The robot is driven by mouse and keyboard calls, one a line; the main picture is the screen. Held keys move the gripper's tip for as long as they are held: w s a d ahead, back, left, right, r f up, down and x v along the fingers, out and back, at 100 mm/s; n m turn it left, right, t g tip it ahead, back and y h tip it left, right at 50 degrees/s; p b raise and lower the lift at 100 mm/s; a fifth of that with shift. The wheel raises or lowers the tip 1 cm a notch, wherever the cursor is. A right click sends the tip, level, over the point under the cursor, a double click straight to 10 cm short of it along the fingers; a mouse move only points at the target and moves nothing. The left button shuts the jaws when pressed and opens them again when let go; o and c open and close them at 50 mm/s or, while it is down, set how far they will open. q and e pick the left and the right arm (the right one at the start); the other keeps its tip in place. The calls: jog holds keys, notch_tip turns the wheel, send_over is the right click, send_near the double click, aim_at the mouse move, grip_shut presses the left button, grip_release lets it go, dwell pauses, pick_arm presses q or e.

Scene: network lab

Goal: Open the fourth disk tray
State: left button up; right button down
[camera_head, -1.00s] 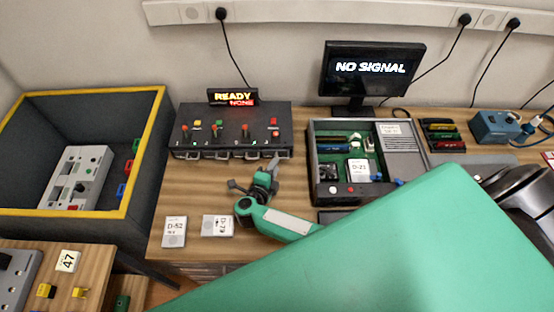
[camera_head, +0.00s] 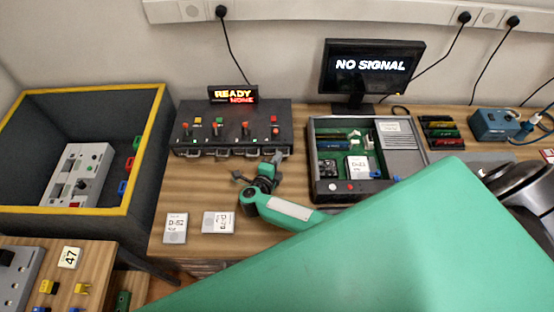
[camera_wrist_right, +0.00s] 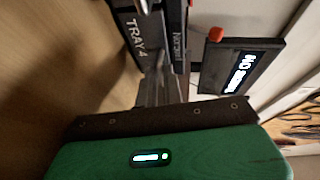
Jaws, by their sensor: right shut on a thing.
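The black disk unit (camera_head: 232,132) stands at the back of the wooden bench, with several tray handles along its front edge. The fourth tray is at its right end, and its "TRAY 4" label (camera_wrist_right: 135,38) shows in the wrist view. My right gripper (camera_head: 278,160) is at the front of this tray and is shut on its handle. The wrist view shows the fingers (camera_wrist_right: 158,88) just by the tray front, where the grip itself is partly hidden. The tray looks shut or nearly so. My left gripper is not in view.
Two labelled disks (camera_head: 175,228) and (camera_head: 217,222) lie on the bench in front of the unit. An open computer case (camera_head: 400,160) stands to the right, below a monitor (camera_head: 370,68). A yellow-rimmed bin (camera_head: 128,185) is at the left. My green arm covers the front right.

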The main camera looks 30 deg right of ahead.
jog(key=shift+s+a+f, duration=0.15)
jog(key=shift+s+a, duration=0.1)
jog(key=s+a, duration=0.2)
jog(key=s, duration=0.2)
jog(key=s+a, duration=0.1)
jog(key=s, duration=0.3)
jog(key=s+a, duration=0.2)
jog(key=s, duration=0.2)
jog(key=shift+a, duration=0.3)
jog(key=shift+w, duration=0.1)
jog(key=c, duration=1.6)
grip_release()
jog(key=shift+o, duration=0.2)
jog(key=shift+w, duration=0.1)
jog(key=shift+d, duration=0.15)
